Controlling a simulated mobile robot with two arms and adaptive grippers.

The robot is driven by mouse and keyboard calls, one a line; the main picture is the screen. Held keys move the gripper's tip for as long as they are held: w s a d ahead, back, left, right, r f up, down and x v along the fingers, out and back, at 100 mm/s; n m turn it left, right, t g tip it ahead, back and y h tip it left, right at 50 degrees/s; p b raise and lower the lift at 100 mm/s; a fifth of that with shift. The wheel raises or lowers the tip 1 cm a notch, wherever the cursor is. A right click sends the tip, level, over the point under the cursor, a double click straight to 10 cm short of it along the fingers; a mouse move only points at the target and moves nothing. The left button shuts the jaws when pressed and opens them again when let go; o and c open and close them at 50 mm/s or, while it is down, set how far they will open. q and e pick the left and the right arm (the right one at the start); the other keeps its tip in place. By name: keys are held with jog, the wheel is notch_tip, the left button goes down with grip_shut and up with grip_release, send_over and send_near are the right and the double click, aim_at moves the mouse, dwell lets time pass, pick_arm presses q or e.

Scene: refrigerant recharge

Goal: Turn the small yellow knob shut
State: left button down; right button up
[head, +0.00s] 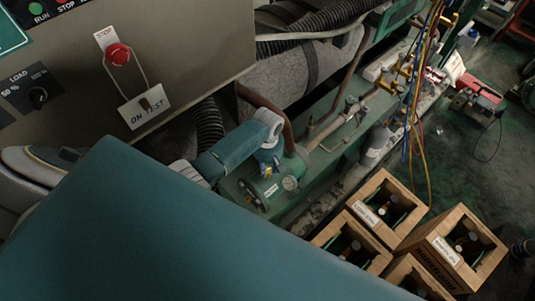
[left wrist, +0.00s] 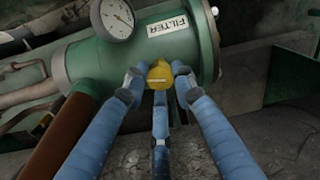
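The small yellow knob (left wrist: 159,77) sits on the underside of the green filter housing (left wrist: 190,62) in the left wrist view. My left gripper (left wrist: 158,74) has its blue fingers closed in around the knob, one tip at each side and a third finger below. The tips appear to touch it. In the head view my left gripper (head: 269,166) is at the green housing (head: 232,184), beside a round gauge (head: 290,183); its fingers mostly hide the knob there. My right gripper is not in view.
A grey control panel (head: 180,60) with a red stop button (head: 118,54) stands at upper left. Brown pipes (head: 265,104) run close to the housing. Wooden crates (head: 452,245) with bottles stand at lower right. A red device (head: 476,96) lies on the floor.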

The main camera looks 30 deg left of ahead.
pick_arm(q)
jog(key=shift+m, duration=0.3)
jog(key=m+p, duration=0.1)
jog(key=m, duration=0.1)
jog(key=shift+r+m+p, duration=0.1)
jog(key=shift+m+p, duration=0.25)
jog(key=shift+m, duration=0.05)
jog(key=m+p, duration=0.1)
jog(key=m, duration=0.2)
jog(key=shift+m, duration=0.3)
jog(key=m+p, duration=0.1)
jog(key=m, duration=0.7)
jog(key=shift+s+m, duration=0.1)
jog(key=shift+m, duration=0.2)
